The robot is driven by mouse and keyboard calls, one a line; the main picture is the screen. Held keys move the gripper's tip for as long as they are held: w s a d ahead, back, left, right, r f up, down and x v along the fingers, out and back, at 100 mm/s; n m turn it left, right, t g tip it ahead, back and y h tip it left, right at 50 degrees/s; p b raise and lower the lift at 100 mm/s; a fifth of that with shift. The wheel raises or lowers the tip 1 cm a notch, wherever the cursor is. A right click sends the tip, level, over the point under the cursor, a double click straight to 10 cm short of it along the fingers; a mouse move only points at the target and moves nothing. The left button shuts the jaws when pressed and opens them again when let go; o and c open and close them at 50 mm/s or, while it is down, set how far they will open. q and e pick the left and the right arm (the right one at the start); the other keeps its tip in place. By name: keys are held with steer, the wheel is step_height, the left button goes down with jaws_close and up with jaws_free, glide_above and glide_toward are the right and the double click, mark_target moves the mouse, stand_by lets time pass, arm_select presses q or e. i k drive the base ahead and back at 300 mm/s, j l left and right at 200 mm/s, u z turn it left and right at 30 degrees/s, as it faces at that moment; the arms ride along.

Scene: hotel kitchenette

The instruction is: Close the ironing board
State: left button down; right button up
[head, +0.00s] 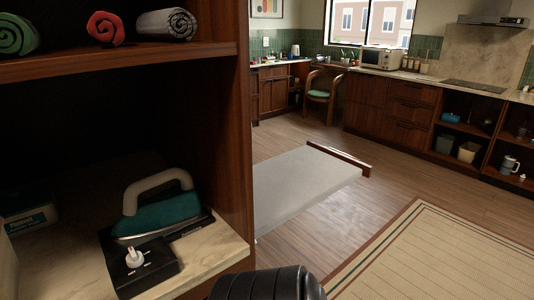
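The ironing board (305,182) is a pale grey flat panel with a dark wooden strip (340,157) across its far end. It lies folded out level above the wood floor, to the right of the tall cabinet's side panel. Its near left part and its mounting are hidden behind that panel. Neither of my grippers shows in the head view. A black rounded part at the bottom centre looks like a piece of my own arm.
The wooden cabinet (239,120) fills the left, with rolled towels (166,25) on its upper shelf and a teal iron (158,215) on a black base below. A beige rug (440,262) lies at right. Open floor surrounds the board's far end. Counters and a chair (321,96) stand behind.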

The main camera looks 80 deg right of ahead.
mark_target(286, 185)
steer(key=k+l+z, duration=0.25)
steer(key=l, duration=0.15)
steer(key=l+z, duration=0.25)
steer(key=l, duration=0.15)
steer(key=l+z, duration=0.25)
steer(key=l, duration=0.2)
steer(key=k+l+z, duration=0.1)
steer(key=l, duration=1.1)
steer(key=k+l, duration=0.15)
steer(key=l, duration=1.05)
steer(key=k+l+z, duration=0.15)
steer(key=l, duration=1.05)
steer(key=i+j, duration=0.1)
steer(key=j, duration=0.25)
